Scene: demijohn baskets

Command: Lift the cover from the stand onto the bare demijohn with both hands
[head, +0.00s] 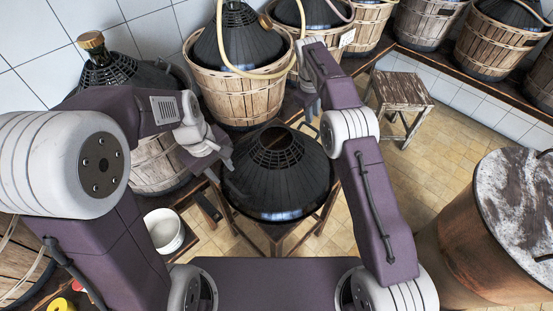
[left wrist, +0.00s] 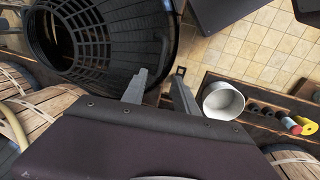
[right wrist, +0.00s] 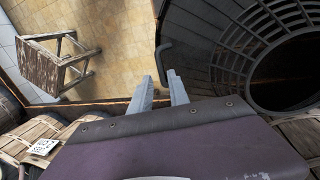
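The black slatted cover (head: 275,185), a cone with an open ring at its top, rests on the wooden stand (head: 276,228). It also shows in the left wrist view (left wrist: 105,35) and right wrist view (right wrist: 225,35). My left gripper (head: 226,160) is open and empty beside the cover's left side, near a small handle (left wrist: 180,72). My right gripper (head: 308,112) is open and empty near the handle (right wrist: 164,55) on the opposite side.
Covered demijohns in baskets (head: 238,95) line the wall on a low ledge. A wooden stool (head: 402,92) stands at the back right, a large barrel (head: 470,240) at the right. A white bucket (head: 164,230) is at the lower left. Tiled floor (head: 400,180) is clear between stand and stool.

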